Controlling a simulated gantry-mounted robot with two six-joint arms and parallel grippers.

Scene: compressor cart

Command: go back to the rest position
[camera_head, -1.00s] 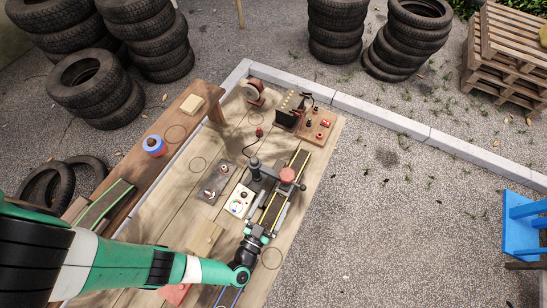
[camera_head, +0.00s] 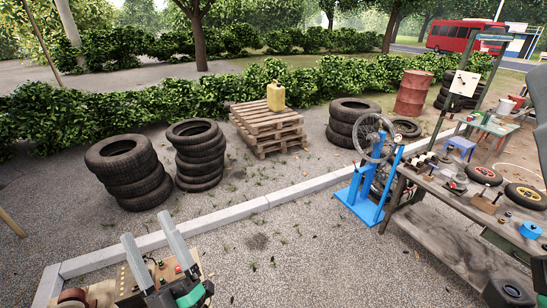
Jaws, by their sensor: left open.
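My left gripper (camera_head: 146,229) shows at the bottom left, with two long grey fingers standing apart and nothing between them. Its green and black wrist is at the bottom edge. The gripper appears in front of the wooden table (camera_head: 103,292), and I cannot tell its height above it. Part of a board with red and black knobs (camera_head: 178,268) shows beside the fingers. My right gripper is not in view.
A blue wheel stand (camera_head: 362,198) and a cluttered workbench (camera_head: 450,205) stand at the right. Tyre stacks (camera_head: 130,172) and pallets (camera_head: 265,128) with a yellow can (camera_head: 276,96) stand behind a kerb (camera_head: 250,207). The gravel in the middle is clear.

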